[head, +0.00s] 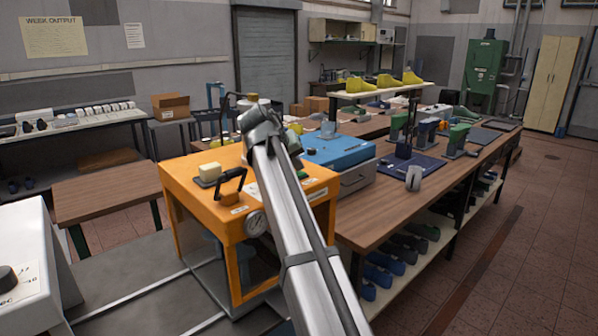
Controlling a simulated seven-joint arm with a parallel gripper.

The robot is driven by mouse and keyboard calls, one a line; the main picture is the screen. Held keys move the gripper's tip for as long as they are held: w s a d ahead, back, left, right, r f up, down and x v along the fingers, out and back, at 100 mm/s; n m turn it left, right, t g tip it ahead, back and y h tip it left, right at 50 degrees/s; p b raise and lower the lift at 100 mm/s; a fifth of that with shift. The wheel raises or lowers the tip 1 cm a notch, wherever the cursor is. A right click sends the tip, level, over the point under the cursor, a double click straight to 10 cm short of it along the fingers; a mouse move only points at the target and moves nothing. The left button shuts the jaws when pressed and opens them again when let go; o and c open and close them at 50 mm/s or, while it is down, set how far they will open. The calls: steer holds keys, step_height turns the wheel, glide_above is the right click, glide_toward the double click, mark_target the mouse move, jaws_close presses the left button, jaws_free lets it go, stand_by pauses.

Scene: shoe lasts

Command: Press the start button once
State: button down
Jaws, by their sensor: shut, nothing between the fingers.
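An orange machine (196,200) stands left of centre in the head view. On the right part of its top, close beside my arm, is a small green button-like piece (303,174) with a pale label in front of it. I cannot read the label, so I cannot confirm that it is the start button. My silver arm rises from the bottom edge across the machine, and its far joint is above the machine's top. My gripper's fingers do not show; the arm hides that area.
The orange machine carries a black-handled lever (231,183), a yellow block (210,171) and a front gauge (256,223). A blue box (338,150) stands behind on the wooden bench (385,215). A white unit with a black knob (8,279) is at the lower left.

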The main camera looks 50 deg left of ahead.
steer(key=shift+r, duration=0.9)
steer(key=shift+r, duration=0.1)
steer(key=shift+r, duration=2.4)
